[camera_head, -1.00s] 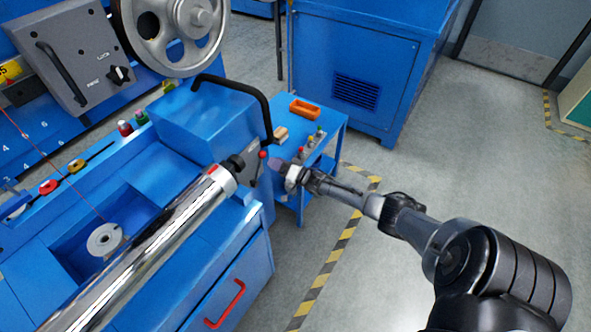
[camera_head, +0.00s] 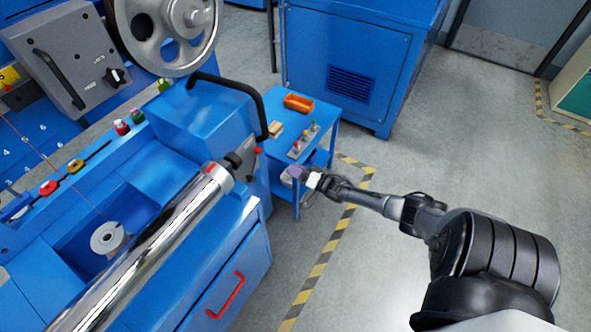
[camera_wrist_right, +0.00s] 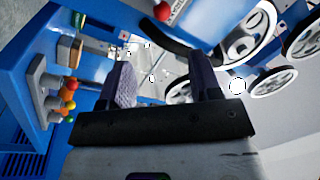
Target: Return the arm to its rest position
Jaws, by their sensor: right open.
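My right gripper (camera_head: 303,175) is stretched out from the lower right, beside the small blue table and right of the blue machine's end. In the right wrist view its two purple-padded fingers (camera_wrist_right: 160,85) stand apart with nothing between them. The right arm (camera_head: 400,208) hangs over the grey floor near the yellow and black stripe. My left gripper does not show in the head view.
The blue machine (camera_head: 215,285) with a chrome roller (camera_head: 160,250) and red-ball lever (camera_head: 258,150) fills the left. A blue cabinet (camera_head: 385,40) stands behind. Floor (camera_head: 470,130) at right is clear.

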